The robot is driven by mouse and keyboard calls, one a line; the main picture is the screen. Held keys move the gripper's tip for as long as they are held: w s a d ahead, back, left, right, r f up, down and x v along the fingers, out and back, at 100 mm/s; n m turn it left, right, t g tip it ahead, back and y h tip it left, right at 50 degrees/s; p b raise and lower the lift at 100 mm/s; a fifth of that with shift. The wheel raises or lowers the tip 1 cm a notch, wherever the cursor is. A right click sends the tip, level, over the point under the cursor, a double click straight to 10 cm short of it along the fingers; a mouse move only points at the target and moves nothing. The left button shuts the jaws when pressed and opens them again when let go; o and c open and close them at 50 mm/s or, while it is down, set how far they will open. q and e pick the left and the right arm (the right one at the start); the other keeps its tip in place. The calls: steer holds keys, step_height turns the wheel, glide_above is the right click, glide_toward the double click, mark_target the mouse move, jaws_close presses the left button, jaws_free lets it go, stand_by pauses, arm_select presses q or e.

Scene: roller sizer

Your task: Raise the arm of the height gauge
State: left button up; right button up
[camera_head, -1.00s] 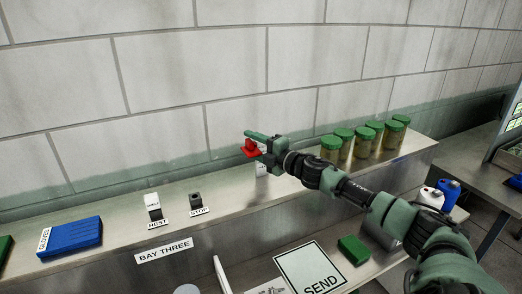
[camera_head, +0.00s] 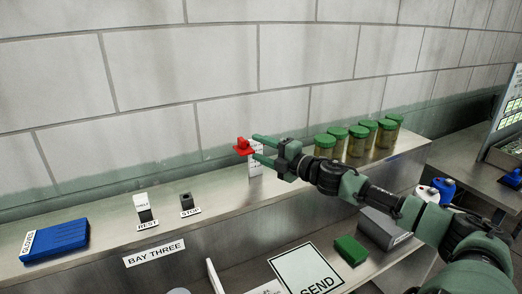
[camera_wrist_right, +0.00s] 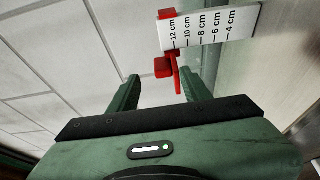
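The height gauge has a white scale (camera_head: 256,163) with centimetre marks and stands on the shelf near the wall. Its scale also shows in the right wrist view (camera_wrist_right: 212,30). Its red arm (camera_head: 242,147) is high on the scale; in the wrist view the red arm (camera_wrist_right: 165,67) sits near the 12 and 10 cm marks. My right gripper (camera_head: 257,148) is open. In the wrist view its fingers (camera_wrist_right: 160,82) are spread, with the red arm just beyond and between the tips, and a gap shows on both sides. My left gripper is not in view.
Several green-lidded jars (camera_head: 358,140) stand on the shelf behind my right arm. A white block (camera_head: 143,206) and a dark block (camera_head: 186,200) stand left of the gauge. A blue container (camera_head: 55,239) is at the far left. A SEND sign (camera_head: 305,267) lies lower down.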

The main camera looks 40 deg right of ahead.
steer(key=s+d+p, duration=0.2)
steer(key=s+p, duration=0.8)
steer(key=s, duration=0.3)
steer(key=shift+s, duration=0.35)
stand_by(0.7)
steer(key=shift+d, duration=0.1)
steer(key=shift+p, duration=0.5)
stand_by(0.3)
